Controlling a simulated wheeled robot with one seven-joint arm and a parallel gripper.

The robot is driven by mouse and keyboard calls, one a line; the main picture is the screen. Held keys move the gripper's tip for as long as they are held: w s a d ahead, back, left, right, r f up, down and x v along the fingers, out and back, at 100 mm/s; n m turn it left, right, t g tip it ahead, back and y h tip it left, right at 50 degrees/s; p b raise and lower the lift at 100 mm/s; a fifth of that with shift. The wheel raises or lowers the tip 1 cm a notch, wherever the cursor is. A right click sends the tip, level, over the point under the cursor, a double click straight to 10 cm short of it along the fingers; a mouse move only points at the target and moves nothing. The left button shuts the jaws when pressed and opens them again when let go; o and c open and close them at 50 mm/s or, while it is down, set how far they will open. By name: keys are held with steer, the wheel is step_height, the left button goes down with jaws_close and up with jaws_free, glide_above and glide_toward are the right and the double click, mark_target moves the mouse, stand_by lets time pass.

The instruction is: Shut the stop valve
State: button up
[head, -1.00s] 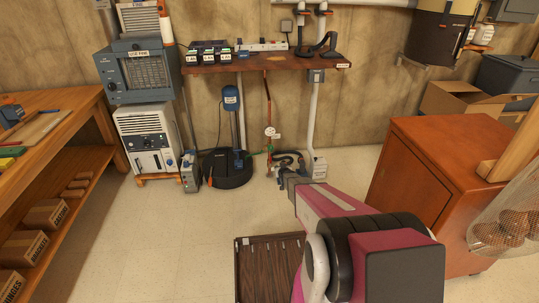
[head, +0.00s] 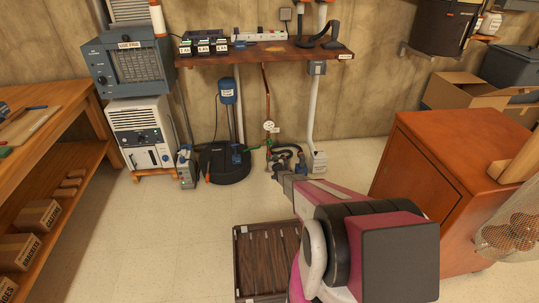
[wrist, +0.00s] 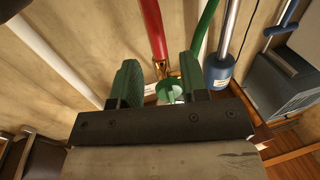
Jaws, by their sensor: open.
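In the wrist view a green valve handle (wrist: 168,90) sits on a brass fitting (wrist: 161,67) at the end of a red pipe (wrist: 152,28). My gripper (wrist: 160,78) is open, one green-padded finger on each side of the handle. The handle shows between the fingers; I cannot tell how far beyond the tips it is or whether they touch it. In the head view my gripper (head: 276,170) is low in front of the pipework under the wall shelf, below a round white gauge (head: 269,126). The handle is too small to make out clearly there.
A blue pump (head: 228,92) stands on a black round base (head: 222,166) left of the pipework. The shelf (head: 265,55) overhangs it. A dark wooden crate (head: 240,262) lies on the floor beside my arm. An orange-brown cabinet (head: 440,165) stands right. Floor at left is clear.

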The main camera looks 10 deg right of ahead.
steer(key=w, duration=0.2)
steer(key=w+a, duration=0.1)
steer(key=w, duration=0.2)
jaws_close()
